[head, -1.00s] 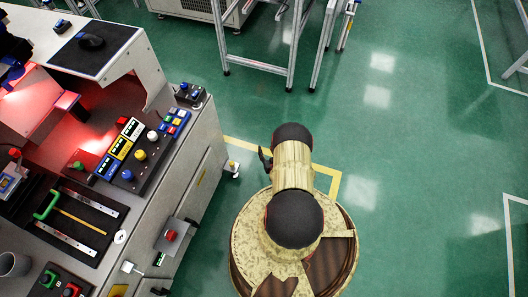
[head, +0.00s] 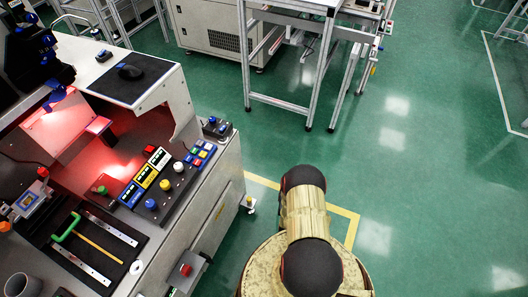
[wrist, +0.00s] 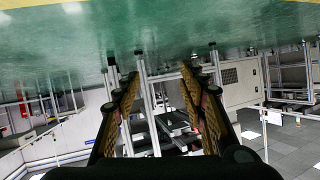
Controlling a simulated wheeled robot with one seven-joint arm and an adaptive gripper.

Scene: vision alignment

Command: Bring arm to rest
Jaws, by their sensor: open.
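My arm shows in the head view at the lower middle, folded over my round base, with its black-capped joints uppermost. My gripper is not visible in the head view. In the wrist view my gripper (wrist: 162,70) shows as two dark fingers with patterned inner pads, spread apart with nothing between them. The wrist picture is upside down, with the green floor at its top and frames and cabinets beyond the fingers.
At left in the head view stands a workbench (head: 205,195) with a button panel (head: 160,180), a black tray (head: 95,245) and a mouse pad (head: 135,84). A metal frame table (head: 300,105) and a grey cabinet (head: 215,32) stand at the back. Green floor (head: 430,170) is clear at right.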

